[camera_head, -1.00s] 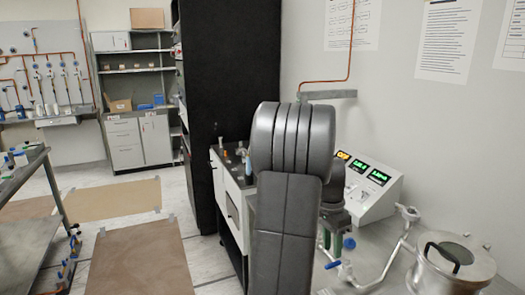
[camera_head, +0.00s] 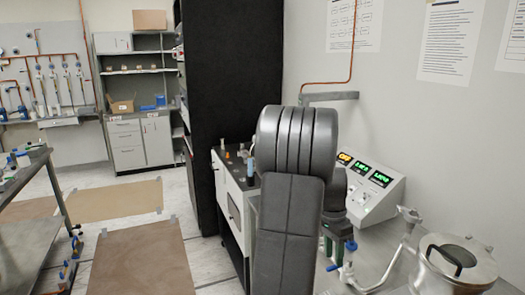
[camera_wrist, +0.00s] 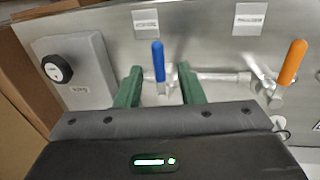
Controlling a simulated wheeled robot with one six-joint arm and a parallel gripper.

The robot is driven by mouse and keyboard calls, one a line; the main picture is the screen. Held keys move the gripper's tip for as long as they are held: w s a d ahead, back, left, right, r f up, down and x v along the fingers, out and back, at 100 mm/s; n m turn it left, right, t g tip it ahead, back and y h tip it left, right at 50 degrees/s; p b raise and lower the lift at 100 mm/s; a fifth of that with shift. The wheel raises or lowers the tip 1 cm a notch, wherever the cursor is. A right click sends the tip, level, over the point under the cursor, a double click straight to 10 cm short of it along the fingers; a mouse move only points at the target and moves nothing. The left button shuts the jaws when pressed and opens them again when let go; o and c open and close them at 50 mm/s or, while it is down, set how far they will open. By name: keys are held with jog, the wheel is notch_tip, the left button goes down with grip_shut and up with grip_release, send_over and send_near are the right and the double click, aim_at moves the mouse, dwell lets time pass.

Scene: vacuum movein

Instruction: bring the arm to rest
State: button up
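My arm rises in the middle of the head view, and its large grey links hide part of the bench behind it. My gripper (camera_head: 338,234), with green fingers, hangs beyond the arm near the valve pipework. In the wrist view my gripper (camera_wrist: 160,76) has its two green fingers spread apart. A blue valve handle (camera_wrist: 158,62) stands upright in the gap between them, in front of a metal panel. I see no finger pressed on the handle; its exact distance from the fingers is hard to tell.
An orange valve handle (camera_wrist: 292,62) and a grey box with a black knob (camera_wrist: 57,68) flank the gripper. In the head view, a display console (camera_head: 372,186), a lidded metal vessel (camera_head: 456,270) and a dark cabinet (camera_head: 232,90) stand close by. Floor on the left is partly open.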

notch_tip(320, 180, up, 12)
jog(key=w, duration=0.2)
jog(key=f, duration=0.4)
jog(key=s+f, duration=0.1)
jog(key=f, duration=0.4)
jog(key=s+f, duration=0.1)
jog(key=f, duration=0.3)
jog(key=shift+s+f, duration=0.25)
jog(key=shift+f, duration=0.15)
jog(key=shift+s+d+f, duration=0.1)
jog(key=shift+d+f, duration=0.05)
jog(key=shift+f, duration=0.1)
jog(key=shift+s+d+n, duration=0.1)
jog(key=shift+s+n, duration=0.25)
jog(key=shift+n, duration=0.65)
jog(key=shift+r, duration=0.1)
jog(key=shift+r, duration=0.1)
